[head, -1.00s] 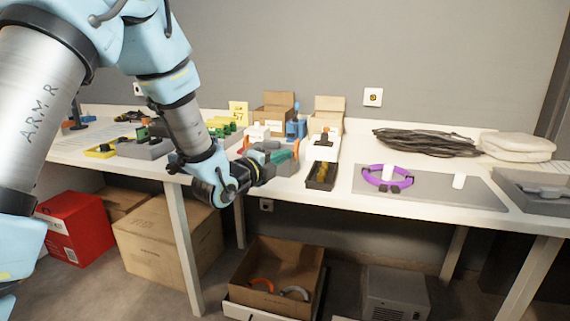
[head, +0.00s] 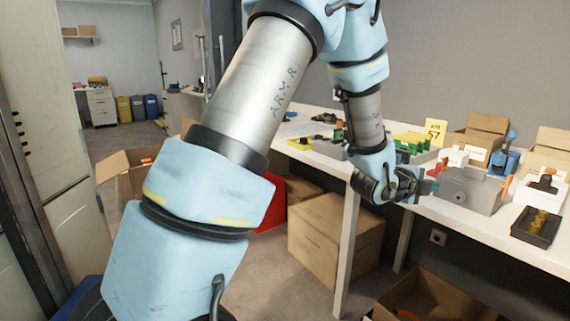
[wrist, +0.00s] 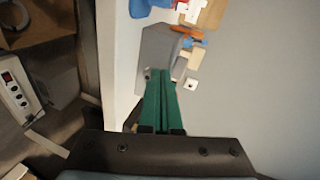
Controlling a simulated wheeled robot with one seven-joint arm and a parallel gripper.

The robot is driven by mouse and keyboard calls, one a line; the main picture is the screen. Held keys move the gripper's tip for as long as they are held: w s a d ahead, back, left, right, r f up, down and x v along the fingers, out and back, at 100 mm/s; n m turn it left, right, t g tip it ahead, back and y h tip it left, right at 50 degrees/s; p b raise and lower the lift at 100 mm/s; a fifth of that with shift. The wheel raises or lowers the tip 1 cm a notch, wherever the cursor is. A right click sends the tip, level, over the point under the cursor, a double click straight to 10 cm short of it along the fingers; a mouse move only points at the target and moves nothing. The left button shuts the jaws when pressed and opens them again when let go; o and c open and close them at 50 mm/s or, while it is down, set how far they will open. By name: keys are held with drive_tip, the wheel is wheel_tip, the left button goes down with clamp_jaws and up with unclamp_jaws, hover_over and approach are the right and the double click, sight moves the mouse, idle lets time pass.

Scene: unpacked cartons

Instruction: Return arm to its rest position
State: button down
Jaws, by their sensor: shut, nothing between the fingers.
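My gripper (wrist: 160,100) has green fingers that lie together, shut and empty, in the wrist view. In the head view my gripper (head: 428,187) is at the front edge of the white table (head: 490,225), just left of a grey box (head: 470,190).
On the table stand open small cartons (head: 480,137), a yellow sign marked 57 (head: 435,131) and a black tray (head: 536,227). A large closed carton (head: 325,240) and an open carton (head: 430,298) are below. Open floor (head: 115,142) leads to a back room at left.

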drive_tip(key=w+a+f+n+y, duration=0.2)
drive_tip(key=w+a+n+y, duration=0.15)
drive_tip(key=a+n, duration=0.6)
drive_tip(key=w+a+f+n+y, duration=0.2)
drive_tip(key=a+n+y, duration=0.25)
drive_tip(key=a, duration=1.05)
drive_tip(key=s+a+f+n+g+y, duration=0.1)
drive_tip(key=s+a+n+g+y, duration=0.2)
drive_tip(key=s+a+n, duration=0.55)
drive_tip(key=s+a+f+n+g+y, duration=0.15)
drive_tip(key=s+a+n, duration=0.35)
drive_tip(key=a, duration=0.7)
drive_tip(key=w+p+v, duration=0.1)
drive_tip(key=p+v, duration=0.7)
drive_tip(key=v, duration=0.1)
drive_tip(key=w+d+p+v, duration=0.1)
drive_tip(key=w+p+v, duration=0.1)
drive_tip(key=p+v, duration=0.7)
drive_tip(key=shift+r+g+p, duration=0.3)
drive_tip(key=shift+r+g, duration=0.05)
drive_tip(key=shift+r, duration=0.05)
drive_tip(key=shift+a+y, duration=0.1)
drive_tip(key=shift+y, duration=0.15)
